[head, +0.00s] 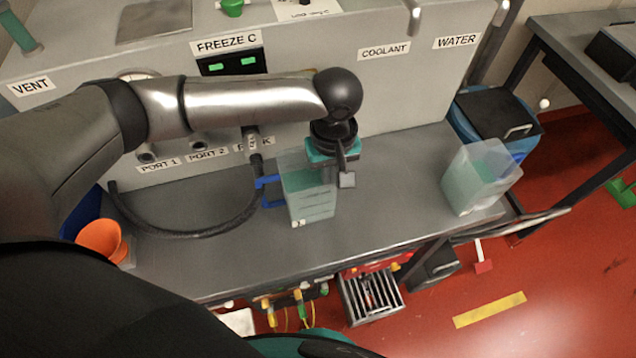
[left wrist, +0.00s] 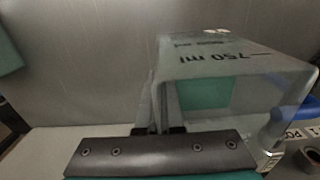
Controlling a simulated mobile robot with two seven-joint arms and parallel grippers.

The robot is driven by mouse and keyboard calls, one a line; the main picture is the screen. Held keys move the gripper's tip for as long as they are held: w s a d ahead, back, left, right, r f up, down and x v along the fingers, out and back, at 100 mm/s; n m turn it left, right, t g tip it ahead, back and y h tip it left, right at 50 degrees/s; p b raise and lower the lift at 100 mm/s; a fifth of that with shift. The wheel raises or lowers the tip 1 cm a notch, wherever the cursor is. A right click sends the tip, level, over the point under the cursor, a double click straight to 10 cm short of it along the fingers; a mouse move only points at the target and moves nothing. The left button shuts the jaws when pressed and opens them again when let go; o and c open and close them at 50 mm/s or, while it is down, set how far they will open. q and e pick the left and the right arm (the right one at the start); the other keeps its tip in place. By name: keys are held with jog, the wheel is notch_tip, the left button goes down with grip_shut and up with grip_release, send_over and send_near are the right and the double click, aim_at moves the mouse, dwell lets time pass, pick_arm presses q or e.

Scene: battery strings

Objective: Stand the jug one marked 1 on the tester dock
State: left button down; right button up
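A clear jug (head: 309,205) with teal liquid and a blue handle on its left is at the middle of the bench; a small tag on its front is too small to read. In the left wrist view a jug wall marked 750 ml (left wrist: 215,62) is close up. My left gripper (head: 342,168) is above the jug's right side, its fingers (left wrist: 160,108) close together at the wall, apparently pinching it. Whether the jug touches the bench is unclear. A second jug (head: 480,180) with teal liquid stands at the bench's right end. No tester dock is identifiable. My right gripper is out of view.
The grey bench (head: 395,190) is clear between the jugs. A black hose (head: 185,230) curves left of the handle. The labelled machine (head: 385,90) stands behind. An orange cup (head: 100,238) is at the left, a blue bin (head: 530,132) beyond the right end.

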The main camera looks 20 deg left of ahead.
aim_at(296, 189)
pick_arm(q)
jog(key=shift+s+a+f, duration=0.25)
jog(key=shift+a+f, duration=0.7)
jog(key=shift+a, duration=0.25)
jog(key=shift+d, duration=0.1)
jog(key=c, duration=1.5)
grip_release()
jog(key=shift+f, duration=0.1)
jog(key=o, duration=0.4)
jog(key=shift+o, duration=0.2)
